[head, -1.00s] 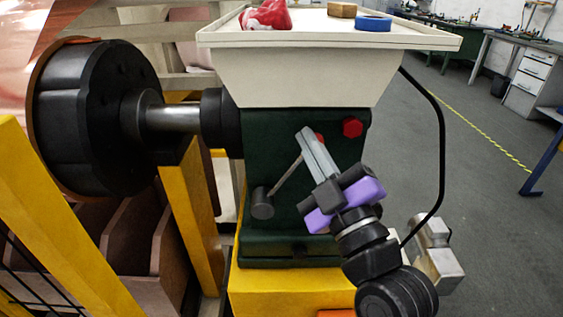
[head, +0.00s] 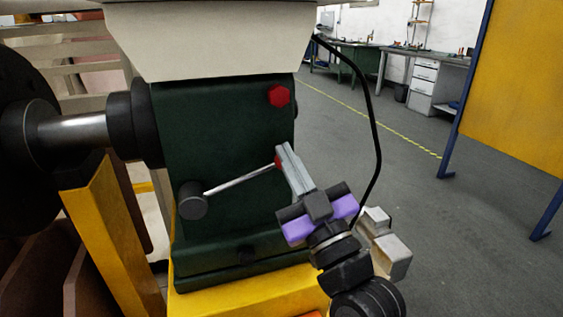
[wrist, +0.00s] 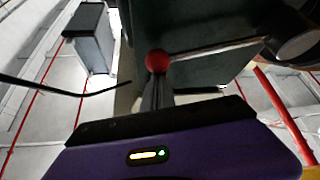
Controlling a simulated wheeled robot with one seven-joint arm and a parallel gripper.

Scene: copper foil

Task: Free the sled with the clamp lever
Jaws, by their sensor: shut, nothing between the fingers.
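The clamp lever (head: 240,179) is a thin metal rod running from a dark round hub (head: 193,200) up and right to a red ball knob. It sits on the face of a dark green housing (head: 225,130), which stands on a yellow base (head: 245,296). My gripper (head: 284,150) is shut and empty, its fingers beside the lever's knob, which they partly hide in the head view. In the wrist view the red knob (wrist: 157,61) sits right at the fingertips, seemingly touching. I cannot tell which part is the sled.
A cream tray body (head: 210,40) overhangs the housing. A black cable (head: 375,120) hangs at the right. A shaft (head: 75,131) and yellow post (head: 115,240) stand left. Open floor lies right.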

